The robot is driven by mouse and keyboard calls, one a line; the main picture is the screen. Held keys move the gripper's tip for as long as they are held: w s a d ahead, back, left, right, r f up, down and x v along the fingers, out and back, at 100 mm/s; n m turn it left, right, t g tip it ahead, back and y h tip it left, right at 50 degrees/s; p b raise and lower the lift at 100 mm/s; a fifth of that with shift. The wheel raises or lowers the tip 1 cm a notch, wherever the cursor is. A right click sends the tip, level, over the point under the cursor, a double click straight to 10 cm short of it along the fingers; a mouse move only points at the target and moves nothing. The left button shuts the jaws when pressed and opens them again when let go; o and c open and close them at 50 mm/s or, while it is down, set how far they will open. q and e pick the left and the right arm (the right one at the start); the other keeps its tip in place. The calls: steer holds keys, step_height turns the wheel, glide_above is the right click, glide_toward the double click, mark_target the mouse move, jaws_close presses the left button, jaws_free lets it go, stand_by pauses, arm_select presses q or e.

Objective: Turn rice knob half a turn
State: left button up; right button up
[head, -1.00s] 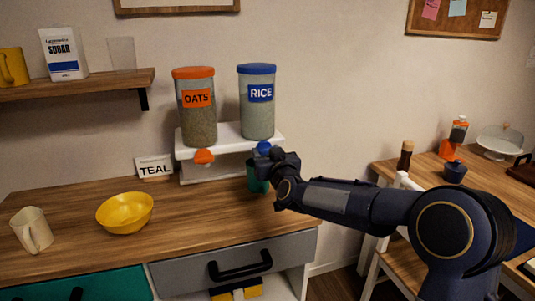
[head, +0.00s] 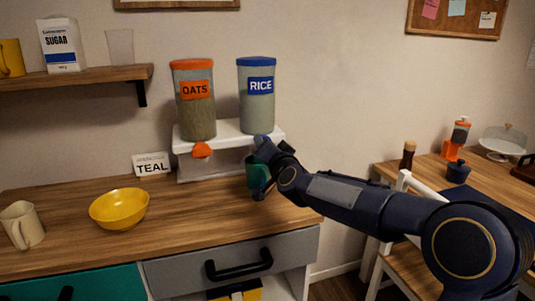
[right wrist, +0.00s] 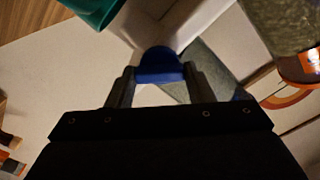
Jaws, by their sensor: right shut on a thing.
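The rice dispenser (head: 257,105) is a clear canister with a blue lid and a blue RICE label, standing on a white stand (head: 228,131). Its blue knob (right wrist: 158,66) shows between my right gripper's fingers in the right wrist view. My right gripper (right wrist: 158,78) is shut on the knob. In the head view the right gripper (head: 264,150) is at the front of the stand below the canister and hides most of the knob. A teal cup (head: 253,174) stands below it, partly covered by the gripper. My left gripper is not in view.
The oats dispenser (head: 195,110) with its orange knob (head: 201,150) stands to the left. A white chair (head: 400,240) stands right of the counter.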

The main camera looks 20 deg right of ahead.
steer(key=shift+f+m+b, duration=0.15)
steer(key=shift+m+b, duration=1.75)
steer(key=shift+m, duration=3.2)
steer(key=o, duration=1)
steer(key=s, duration=0.8)
steer(key=shift+d+b, duration=0.2)
steer(key=shift+b, duration=0.15)
